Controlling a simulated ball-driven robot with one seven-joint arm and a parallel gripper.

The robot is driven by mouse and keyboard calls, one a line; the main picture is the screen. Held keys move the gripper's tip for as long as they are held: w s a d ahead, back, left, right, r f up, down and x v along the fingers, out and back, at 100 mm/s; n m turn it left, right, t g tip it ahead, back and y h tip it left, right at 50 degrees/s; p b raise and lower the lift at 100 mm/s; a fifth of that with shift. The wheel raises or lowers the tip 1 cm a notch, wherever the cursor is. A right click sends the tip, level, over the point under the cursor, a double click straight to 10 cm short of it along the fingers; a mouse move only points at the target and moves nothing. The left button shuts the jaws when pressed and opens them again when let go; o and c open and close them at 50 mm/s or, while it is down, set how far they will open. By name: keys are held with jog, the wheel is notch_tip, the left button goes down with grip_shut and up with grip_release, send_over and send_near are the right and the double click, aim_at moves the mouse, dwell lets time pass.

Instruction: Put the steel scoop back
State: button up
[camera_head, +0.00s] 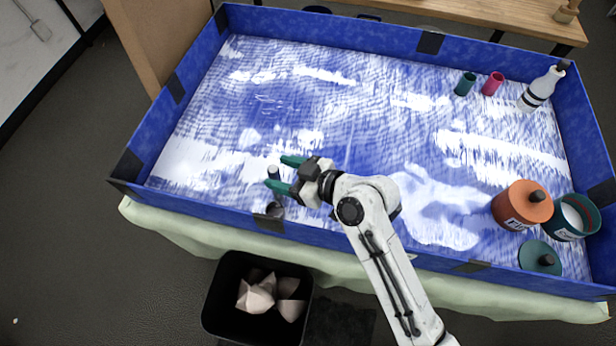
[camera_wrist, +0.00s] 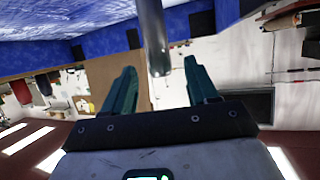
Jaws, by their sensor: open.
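My gripper (camera_head: 281,173), with green fingers, is open over the front left of the blue-walled tray (camera_head: 345,120). A small pale, upright-looking piece (camera_head: 273,171) shows at its fingertips. In the wrist view a grey metal rod (camera_wrist: 153,40), perhaps the scoop's handle, comes in from the top, and its end appears between the spread fingers (camera_wrist: 160,80), apart from both. A small dark round thing (camera_head: 275,210) is by the front wall; I cannot tell if it is part of the scoop. The scoop's bowl is not clearly visible.
At the right are an orange-lidded canister (camera_head: 523,205), an open teal canister (camera_head: 574,219) with white contents and a teal lid (camera_head: 540,258). A teal cup (camera_head: 465,83), pink cup (camera_head: 493,83) and white bottle (camera_head: 541,90) stand at the back right. The tray's middle is clear.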

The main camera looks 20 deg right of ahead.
jog(key=b+v, duration=0.1)
jog(key=v, duration=0.6)
jog(key=shift+s+d, duration=0.2)
jog(key=shift+r, duration=0.1)
